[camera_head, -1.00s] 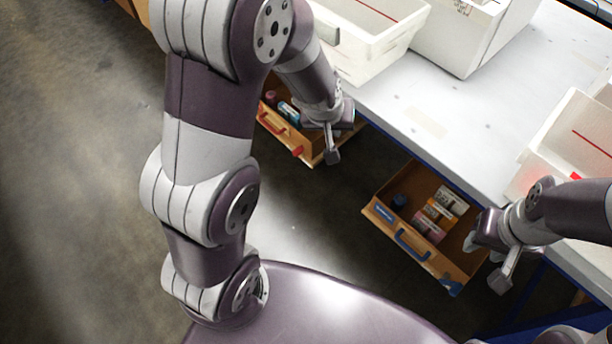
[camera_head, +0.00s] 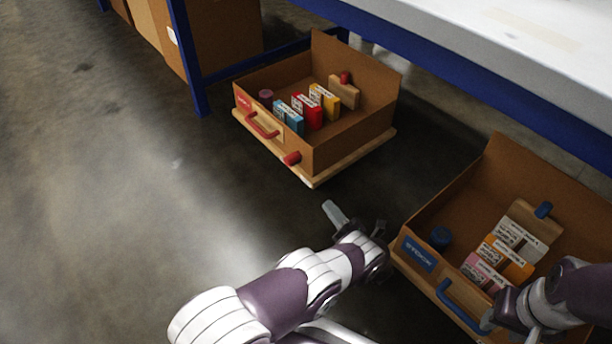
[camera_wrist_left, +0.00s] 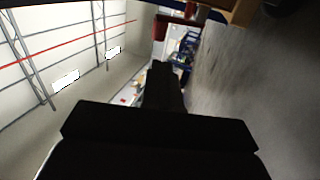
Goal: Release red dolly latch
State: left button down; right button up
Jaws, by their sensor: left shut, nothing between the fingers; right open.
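The red dolly (camera_head: 310,180) is a low wooden base under an open cardboard box (camera_head: 345,138) on the floor. A short red latch peg (camera_head: 292,158) sticks out at its front right corner. A red loop handle (camera_head: 262,125) is on the box front. My left gripper (camera_head: 334,212) is shut and empty, in front of the red dolly and apart from it, near the blue box's left corner. In the left wrist view its fingers (camera_wrist_left: 166,82) are a dark silhouette with nothing between them. My right gripper (camera_head: 533,334) is open, beside the blue handle.
A second box (camera_head: 418,254) with a blue handle (camera_head: 462,308) stands at the right, with small cartons inside. A table with a blue frame (camera_head: 460,92) overhangs both boxes. A blue leg (camera_head: 187,55) stands left. Floor (camera_head: 160,190) at left is clear.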

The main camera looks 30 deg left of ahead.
pick_arm(q)
jog(key=shift+a+r, duration=0.1)
jog(key=shift+r, duration=0.05)
jog(key=b, duration=0.5)
send_near(289, 163)
jog(key=w+a, duration=0.4)
jog(key=shift+w+a+r, duration=0.1)
jog(key=shift+a+r, duration=0.4)
jog(key=shift+a, duration=0.05)
